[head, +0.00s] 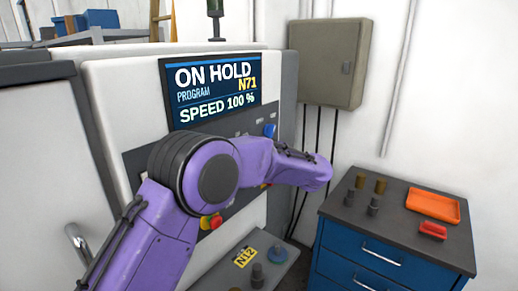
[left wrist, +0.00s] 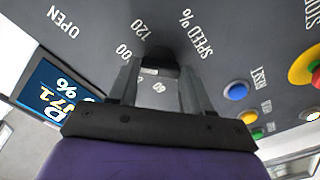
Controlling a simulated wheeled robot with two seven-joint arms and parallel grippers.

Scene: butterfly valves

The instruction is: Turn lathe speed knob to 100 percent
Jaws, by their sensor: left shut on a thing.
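In the left wrist view the black speed knob (left wrist: 161,57) sits on the dark panel under the label "SPEED %". My left gripper (left wrist: 160,72) has its two grey fingers on either side of the knob and is shut on it. Scale numbers, including 120, show around it; some are partly covered. The lathe display (head: 211,89) in the head view reads "ON HOLD", "PROGRAM N71" and "SPEED 100 %". In the head view my purple left arm crosses the panel and hides the knob and the fingers. My right gripper is in neither view.
Beside the knob are a blue button (left wrist: 236,91), a yellow button (left wrist: 249,117) and a red stop button (left wrist: 308,68) on yellow. A blue cabinet (head: 375,252) with an orange tray (head: 433,206) stands right of the lathe. A grey box (head: 331,62) hangs on the wall.

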